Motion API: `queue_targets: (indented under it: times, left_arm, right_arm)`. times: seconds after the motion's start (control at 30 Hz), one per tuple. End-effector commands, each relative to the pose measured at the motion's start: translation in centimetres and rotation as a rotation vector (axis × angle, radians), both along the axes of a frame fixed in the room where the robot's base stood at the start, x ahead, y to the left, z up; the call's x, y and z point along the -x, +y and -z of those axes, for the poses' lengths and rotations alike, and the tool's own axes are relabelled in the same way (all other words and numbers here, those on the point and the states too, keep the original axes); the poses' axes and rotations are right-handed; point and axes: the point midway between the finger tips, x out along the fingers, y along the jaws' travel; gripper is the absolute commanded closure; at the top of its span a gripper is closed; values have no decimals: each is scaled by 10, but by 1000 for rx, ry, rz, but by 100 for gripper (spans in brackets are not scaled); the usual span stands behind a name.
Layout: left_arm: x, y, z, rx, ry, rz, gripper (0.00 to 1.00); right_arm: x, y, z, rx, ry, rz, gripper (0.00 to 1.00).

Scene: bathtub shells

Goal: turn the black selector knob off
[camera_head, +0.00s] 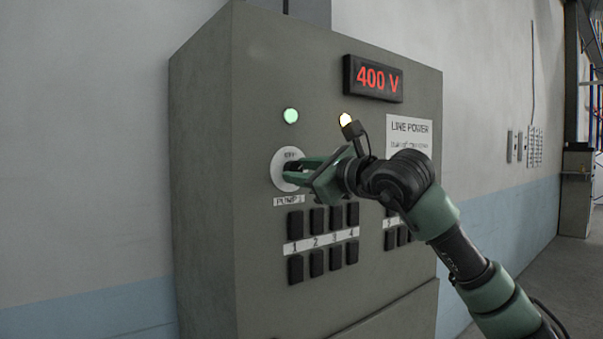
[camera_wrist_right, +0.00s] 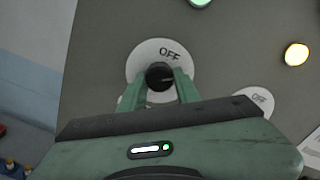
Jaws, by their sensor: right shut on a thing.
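The black selector knob (camera_wrist_right: 159,75) sits on a round white plate (camera_wrist_right: 143,57) marked OFF in the right wrist view. In the head view, the plate (camera_head: 277,169) is on the left part of the grey panel, above a PUMP label (camera_head: 288,202). My right gripper (camera_wrist_right: 160,86) has its two green fingers on either side of the knob and is shut on it. In the head view, my right gripper (camera_head: 291,171) reaches the plate from the right and hides most of the knob. I cannot tell clearly where the knob points. My left gripper is not in view.
A green lamp (camera_head: 291,116) glows above the knob, and a yellow lamp (camera_head: 345,119) glows to its right. A second OFF plate (camera_wrist_right: 259,100) is right of the gripper. Several black buttons (camera_head: 317,219) lie below. A red 400 V display (camera_head: 375,78) is at the top.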

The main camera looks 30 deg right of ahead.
Motion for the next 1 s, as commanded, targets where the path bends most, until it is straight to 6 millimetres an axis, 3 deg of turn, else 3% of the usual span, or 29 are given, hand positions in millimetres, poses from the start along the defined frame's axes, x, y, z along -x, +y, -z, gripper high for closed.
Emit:
queue_targets:
  times: [0.6, 1.0]
  left_arm:
    - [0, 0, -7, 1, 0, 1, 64]
    - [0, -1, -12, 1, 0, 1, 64]
  right_arm:
    - [1, 0, -2, 582, -49, -1, 100]
    - [0, 1, -1, 868, -71, -2, 100]
